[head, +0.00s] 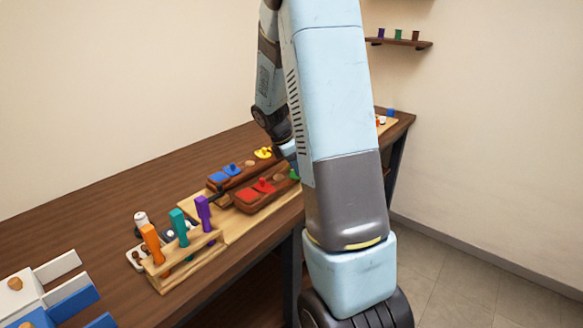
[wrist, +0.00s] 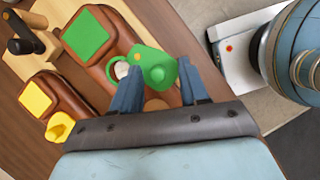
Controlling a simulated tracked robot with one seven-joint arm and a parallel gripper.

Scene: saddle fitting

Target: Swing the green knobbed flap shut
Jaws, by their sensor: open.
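The green knobbed flap (wrist: 157,73) is in the wrist view, swung out beside the brown leather saddle piece. Its round knob points up toward the camera. A flat green square (wrist: 88,33) lies on the same brown piece, apart from the flap. A pale round spot (wrist: 121,69) shows at the flap's left edge. In the head view only a bit of green (head: 294,174) shows beside my arm, which hides the rest.
A yellow square (wrist: 35,98) and yellow knobbed flap (wrist: 60,127) sit on the neighbouring brown piece. Red (head: 262,187) and blue (head: 224,174) flaps lie nearer in the head view. A wooden rack (head: 180,270) holds orange, teal and purple uprights. The back-left tabletop is clear.

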